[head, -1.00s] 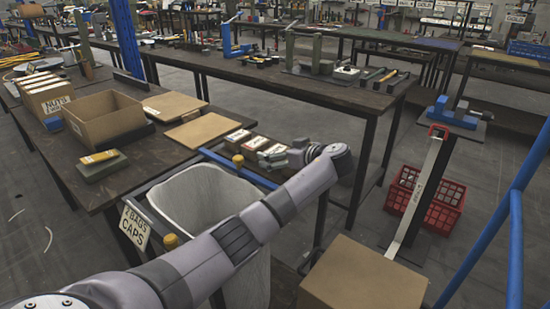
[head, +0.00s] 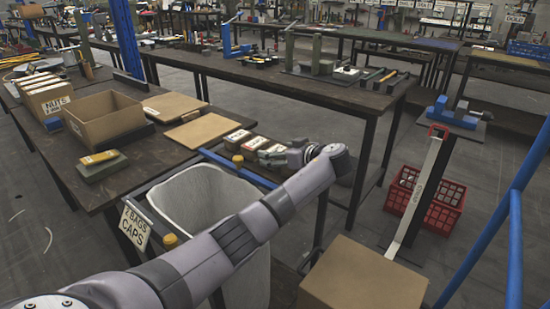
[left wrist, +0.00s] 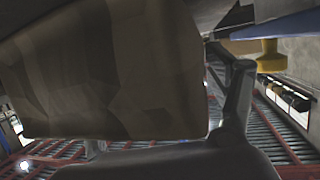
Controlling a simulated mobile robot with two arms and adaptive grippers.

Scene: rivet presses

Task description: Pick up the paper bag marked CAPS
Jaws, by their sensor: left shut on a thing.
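Several small brown paper bags with white labels stand in a row by the blue rail in the head view, including a left one (head: 237,137) and a middle one (head: 255,144). Their print is too small to read. My left gripper (head: 274,156) is at the right end of this row, shut on a bag that its fingers mostly hide. In the left wrist view the brown paper bag (left wrist: 110,75) fills the left and middle, beside a grey finger (left wrist: 237,95). No marking shows on that side. My right gripper is not in view.
An open carton (head: 105,115) and flat boards (head: 199,131) lie on the bench. A closed carton (head: 362,278) stands lower right.

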